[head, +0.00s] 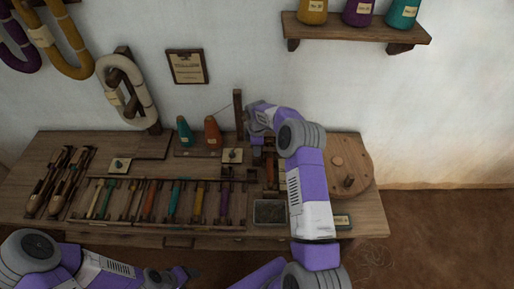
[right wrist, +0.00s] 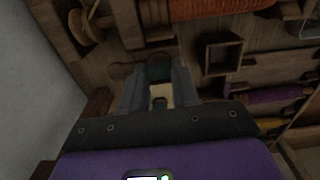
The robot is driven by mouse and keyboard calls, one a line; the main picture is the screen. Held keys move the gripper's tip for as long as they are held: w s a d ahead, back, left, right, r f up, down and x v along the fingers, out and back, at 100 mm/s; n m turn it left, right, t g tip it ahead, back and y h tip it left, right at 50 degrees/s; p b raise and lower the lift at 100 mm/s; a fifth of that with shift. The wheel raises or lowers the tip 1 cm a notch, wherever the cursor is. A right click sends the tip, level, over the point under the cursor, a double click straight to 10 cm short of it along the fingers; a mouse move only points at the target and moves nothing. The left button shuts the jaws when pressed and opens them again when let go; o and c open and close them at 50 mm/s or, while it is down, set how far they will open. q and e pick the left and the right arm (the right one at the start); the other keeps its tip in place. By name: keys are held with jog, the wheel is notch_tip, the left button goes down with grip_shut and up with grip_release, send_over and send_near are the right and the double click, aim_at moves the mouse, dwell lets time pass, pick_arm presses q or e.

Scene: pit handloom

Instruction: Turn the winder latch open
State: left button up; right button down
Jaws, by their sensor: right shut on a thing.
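My right gripper (head: 257,138) is over the back of the bench, just right of an upright wooden post (head: 238,112). In the right wrist view its two fingers (right wrist: 160,88) are closed around a small dark green piece with a pale part below it, which seems to be the winder latch (right wrist: 159,72). The fingers hide most of it, and its turn angle cannot be told. A round wooden wheel (head: 346,168) lies right of my right arm. My left gripper (head: 182,274) is low in the head view, away from the bench items; its jaw opening is unclear.
The wooden bench (head: 60,146) holds a rack of coloured bobbins (head: 150,200), shuttles (head: 48,182) and two yarn cones (head: 212,132). A pale plate with a dark knob (head: 232,156) is left of my right gripper. A small square box (right wrist: 222,54) stands near the fingers. A shelf (head: 355,29) is above.

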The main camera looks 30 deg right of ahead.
jog(key=c, duration=0.8)
grip_release()
jog(key=shift+c, duration=0.2)
notch_tip(320, 180, up, 8)
jog(key=shift+f+p, duration=0.2)
jog(key=shift+p, duration=0.6)
